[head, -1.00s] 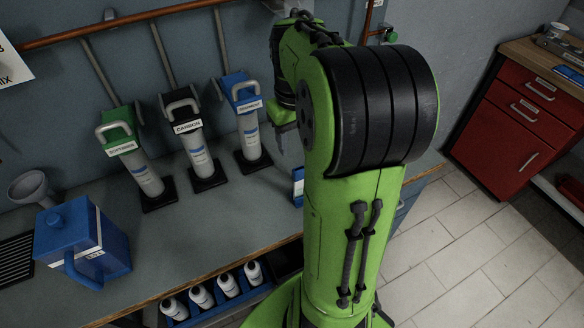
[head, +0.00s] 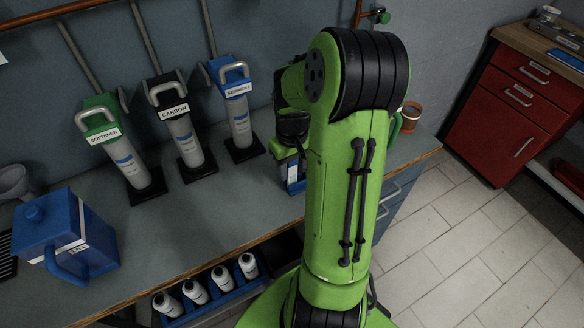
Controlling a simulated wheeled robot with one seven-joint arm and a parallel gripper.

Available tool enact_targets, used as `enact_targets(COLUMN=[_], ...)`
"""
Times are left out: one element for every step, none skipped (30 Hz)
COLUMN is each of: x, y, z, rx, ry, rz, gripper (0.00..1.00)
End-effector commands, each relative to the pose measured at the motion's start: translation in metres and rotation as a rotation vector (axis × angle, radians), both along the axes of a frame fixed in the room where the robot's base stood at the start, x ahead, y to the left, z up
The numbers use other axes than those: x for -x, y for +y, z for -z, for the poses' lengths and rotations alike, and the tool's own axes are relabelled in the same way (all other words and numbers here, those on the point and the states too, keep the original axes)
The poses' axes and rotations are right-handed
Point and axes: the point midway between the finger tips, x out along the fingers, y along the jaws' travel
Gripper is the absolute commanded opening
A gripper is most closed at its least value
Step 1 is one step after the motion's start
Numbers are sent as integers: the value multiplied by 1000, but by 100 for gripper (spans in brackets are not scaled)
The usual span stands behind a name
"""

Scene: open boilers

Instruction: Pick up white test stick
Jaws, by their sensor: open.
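I cannot make out a white test stick in the head view. A small blue and white box (head: 294,178) stands on the bench, partly covered by my arm. My gripper (head: 285,151) is mostly hidden behind my green arm; a green part of it shows just above the box. It is open, and I see nothing held in it. Whether it touches the box cannot be told.
Three cylinders labelled softener (head: 127,160), carbon (head: 183,140) and sediment (head: 240,120) stand along the wall. A blue jug (head: 62,235) is at left. White bottles (head: 222,277) sit below the bench edge. An orange-brown cup (head: 411,116) is at the bench's right end.

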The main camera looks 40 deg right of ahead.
Motion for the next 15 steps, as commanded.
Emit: enact_targets(x=[0, 0, 0, 0, 0, 0, 0, 0, 0, 0, 0, 0, 0, 0, 0], y=[0, 0, 0, 0, 0, 0, 0, 0, 0, 0, 0, 0, 0, 0, 0], z=[1, 0, 0, 0, 0, 0, -1, -1, -1, -1, -1, -1, -1, -1, -1], rx=[0, 1, 1, 1, 1, 1, 1, 1, 1, 1, 1, 1, 1, 1, 1], ry=[0, 0, 0, 0, 0, 0, 0, 0, 0, 0, 0, 0, 0, 0, 0], rz=[0, 0, 0, 0, 0, 0, 1, 1, 1, 1, 1, 1, 1, 1, 1], gripper=[47, 47, 47, 47, 47, 42, 38, 33, 27, 22, 18, 12, 7, 6, 5])
